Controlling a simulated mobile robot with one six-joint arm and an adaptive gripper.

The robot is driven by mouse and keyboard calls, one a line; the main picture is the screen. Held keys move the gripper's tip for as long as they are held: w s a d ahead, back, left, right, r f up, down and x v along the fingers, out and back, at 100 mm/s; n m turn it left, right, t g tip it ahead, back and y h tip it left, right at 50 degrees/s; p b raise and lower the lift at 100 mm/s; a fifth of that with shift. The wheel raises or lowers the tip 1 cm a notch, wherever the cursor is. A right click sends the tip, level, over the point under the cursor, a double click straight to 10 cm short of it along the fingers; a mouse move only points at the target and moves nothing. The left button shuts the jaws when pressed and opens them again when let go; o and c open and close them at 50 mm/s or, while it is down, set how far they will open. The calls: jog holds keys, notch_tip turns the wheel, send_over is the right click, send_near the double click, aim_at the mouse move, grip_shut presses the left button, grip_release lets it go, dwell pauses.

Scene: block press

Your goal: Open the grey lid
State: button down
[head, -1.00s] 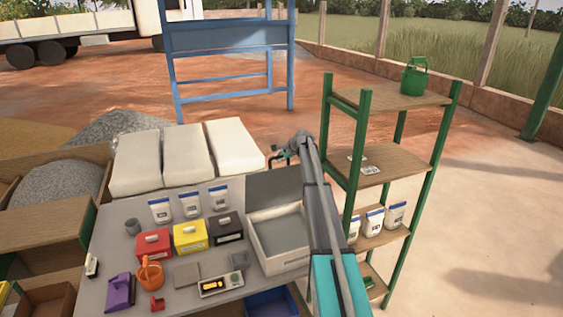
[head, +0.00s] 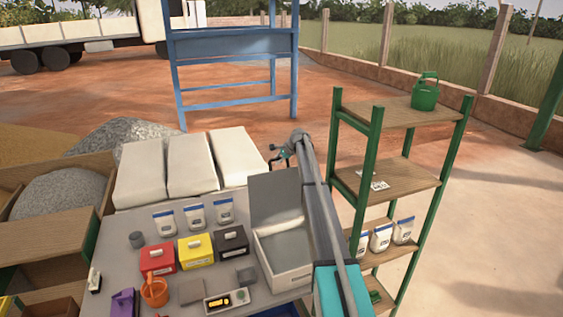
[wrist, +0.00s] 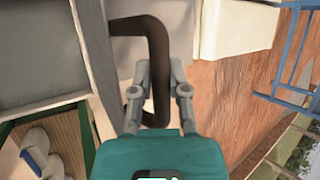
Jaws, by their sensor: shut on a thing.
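The grey lid (head: 275,197) is raised at the back edge of a pale box (head: 287,280) on the table, and the box's grey inside shows. My gripper (head: 283,153) is at the lid's upper edge, beyond it in the head view. In the wrist view my gripper (wrist: 161,70) is shut on a dark bent handle (wrist: 157,45), with one finger on each side of the bar. The handle joins a pale panel edge at the left.
White sacks (head: 190,165) lie left of the lid. Red, yellow and black boxes (head: 196,248) stand left of the pale box. A green-framed shelf (head: 398,180) stands close to the right of my arm. A blue frame (head: 232,45) stands behind.

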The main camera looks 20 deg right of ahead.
jog(key=shift+w+d, duration=0.1)
jog(key=shift+d, duration=0.05)
jog(key=c, duration=0.6)
grip_release()
jog(key=shift+r, duration=0.15)
